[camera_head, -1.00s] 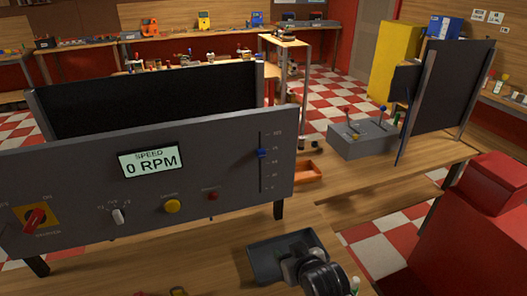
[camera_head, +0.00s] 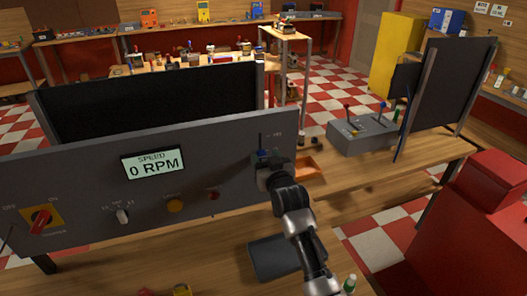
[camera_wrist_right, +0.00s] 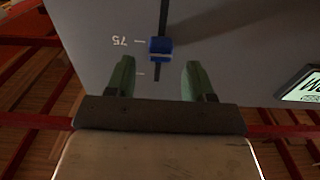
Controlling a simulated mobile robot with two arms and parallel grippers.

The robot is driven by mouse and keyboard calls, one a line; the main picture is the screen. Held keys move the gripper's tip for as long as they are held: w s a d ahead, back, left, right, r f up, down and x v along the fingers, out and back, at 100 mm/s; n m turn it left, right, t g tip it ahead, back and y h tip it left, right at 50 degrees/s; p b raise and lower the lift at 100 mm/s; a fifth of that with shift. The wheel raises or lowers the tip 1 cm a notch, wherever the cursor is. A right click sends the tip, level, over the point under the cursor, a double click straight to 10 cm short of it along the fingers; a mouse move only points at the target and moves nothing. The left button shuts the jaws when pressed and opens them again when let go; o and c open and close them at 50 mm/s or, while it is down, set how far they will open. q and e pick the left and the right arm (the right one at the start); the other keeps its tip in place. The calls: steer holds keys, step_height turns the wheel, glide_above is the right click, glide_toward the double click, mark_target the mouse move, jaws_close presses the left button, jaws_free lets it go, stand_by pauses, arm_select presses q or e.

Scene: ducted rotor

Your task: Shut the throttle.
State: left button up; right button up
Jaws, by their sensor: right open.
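The throttle is a blue slider knob (camera_wrist_right: 160,46) on a dark vertical slot in the grey control panel (camera_head: 90,187). In the wrist view it sits close to the 75 mark, whose print appears upside down. In the head view the knob (camera_head: 262,152) is mostly covered by my right gripper (camera_head: 268,164). In the right wrist view the gripper's two green fingers (camera_wrist_right: 158,72) are open, one on each side of the slot. The knob lies in line with the gap, around the fingertips, with space on both sides. My left gripper is not in view.
The speed display (camera_head: 153,162) reads 0 RPM. A dark tray (camera_head: 270,258) and an orange tray (camera_head: 308,168) lie on the bench.

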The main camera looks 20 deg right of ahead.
steer(key=shift+w, duration=1.05)
steer(key=shift+c, duration=0.4)
jaws_close()
